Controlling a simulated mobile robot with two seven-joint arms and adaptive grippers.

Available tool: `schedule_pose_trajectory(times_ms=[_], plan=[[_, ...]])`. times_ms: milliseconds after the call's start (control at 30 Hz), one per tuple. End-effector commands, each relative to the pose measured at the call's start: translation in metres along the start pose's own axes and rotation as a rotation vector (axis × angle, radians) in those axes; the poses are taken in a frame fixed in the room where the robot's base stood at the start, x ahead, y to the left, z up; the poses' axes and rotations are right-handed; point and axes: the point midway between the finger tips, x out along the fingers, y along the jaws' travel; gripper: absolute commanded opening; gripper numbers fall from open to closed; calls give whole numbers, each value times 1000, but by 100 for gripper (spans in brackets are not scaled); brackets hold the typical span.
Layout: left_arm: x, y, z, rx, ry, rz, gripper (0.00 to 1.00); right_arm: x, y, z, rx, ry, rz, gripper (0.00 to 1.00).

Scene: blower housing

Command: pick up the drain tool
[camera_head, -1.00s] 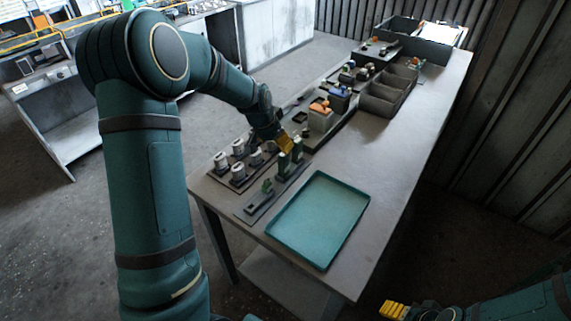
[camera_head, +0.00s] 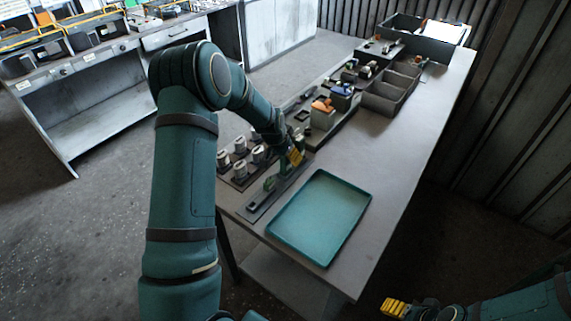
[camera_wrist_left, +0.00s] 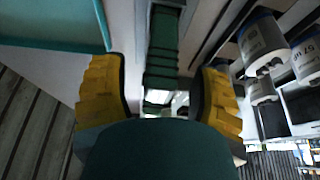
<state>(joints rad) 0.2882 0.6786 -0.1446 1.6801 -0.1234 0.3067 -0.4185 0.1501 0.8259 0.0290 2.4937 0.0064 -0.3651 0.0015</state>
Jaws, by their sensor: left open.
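A dark rack (camera_head: 258,208) on the table holds several upright green-handled tools; which one is the drain tool I cannot tell for sure. My left gripper (camera_head: 296,157) is over the far end of this rack, beside a green handle (camera_head: 300,140). In the left wrist view, a ribbed dark green handle (camera_wrist_left: 163,45) lies between the two yellow fingers of the left gripper (camera_wrist_left: 160,95), with gaps on both sides. The left gripper is open. My right gripper (camera_head: 393,308) is at the bottom right, away from the table; its jaw opening is unclear.
An empty teal tray (camera_head: 322,218) lies right of the rack. White-and-grey cylinders (camera_head: 240,147) stand to the left, also close by in the left wrist view (camera_wrist_left: 262,40). Grey bins (camera_head: 385,97) and an orange-topped block (camera_head: 322,114) stand farther back. The table's right side is clear.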

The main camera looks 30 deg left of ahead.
Motion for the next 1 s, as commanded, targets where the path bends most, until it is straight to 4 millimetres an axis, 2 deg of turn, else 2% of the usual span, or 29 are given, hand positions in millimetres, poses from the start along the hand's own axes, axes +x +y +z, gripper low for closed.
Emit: schedule_pose_trajectory(times_ms=[100, 133, 200, 300, 633, 733, 1000], plan=[[0, 0, 0, 0, 0, 0, 62, 0, 0, 0, 0, 0, 0, 68], [0, 0, 0, 0, 0, 0, 57, 0, 0, 0, 0, 0, 0, 68], [0, 0, 0, 0, 0, 0, 32, 0, 0, 0, 0, 0, 0, 68], [0, 0, 0, 0, 0, 0, 3, 0, 0, 0, 0, 0, 0, 68], [-1, 0, 0, 0, 0, 0, 2, 0, 0, 0, 0, 0, 0, 68], [-6, 0, -3, 1, 1, 0, 2, 0, 0, 0, 0, 0, 0, 68], [-51, 0, -22, 0, 5, -1, 2, 1, 0, 0, 0, 0, 0, 68]])
